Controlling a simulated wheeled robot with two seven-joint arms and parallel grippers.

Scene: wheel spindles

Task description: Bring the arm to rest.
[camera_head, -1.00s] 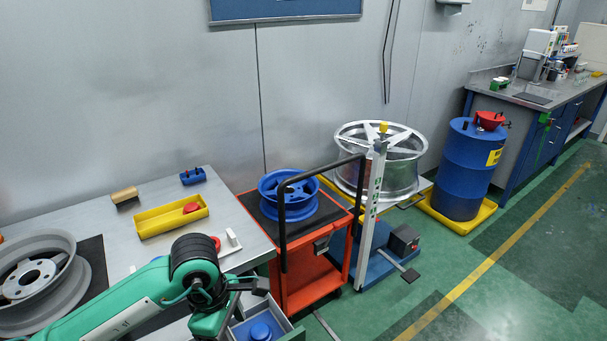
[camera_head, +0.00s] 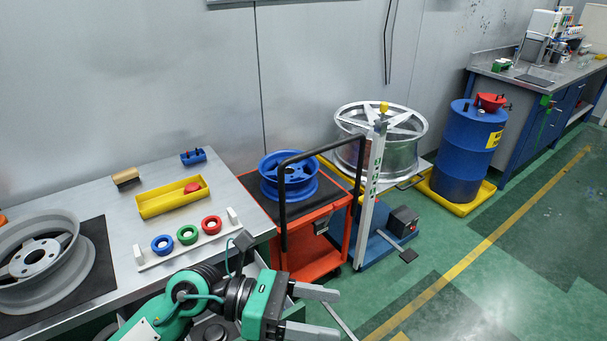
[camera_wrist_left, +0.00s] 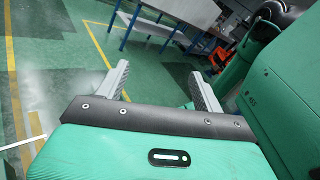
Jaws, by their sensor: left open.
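My left gripper (camera_head: 322,312) is at the bottom middle of the head view, in front of the bench and the orange cart. Its two grey fingers point right and are spread apart with nothing between them. In the left wrist view the fingers (camera_wrist_left: 160,85) also stand wide apart, with green floor beyond them. The left arm comes in from the bottom left, low beside the bench's front edge. My right gripper does not show.
The bench (camera_head: 115,228) holds a grey wheel (camera_head: 35,262), a yellow tray (camera_head: 172,197) and a white rack (camera_head: 190,247) with blue, green and red rings. A blue wheel (camera_head: 288,175) sits on the orange cart (camera_head: 315,250). Floor at right is clear.

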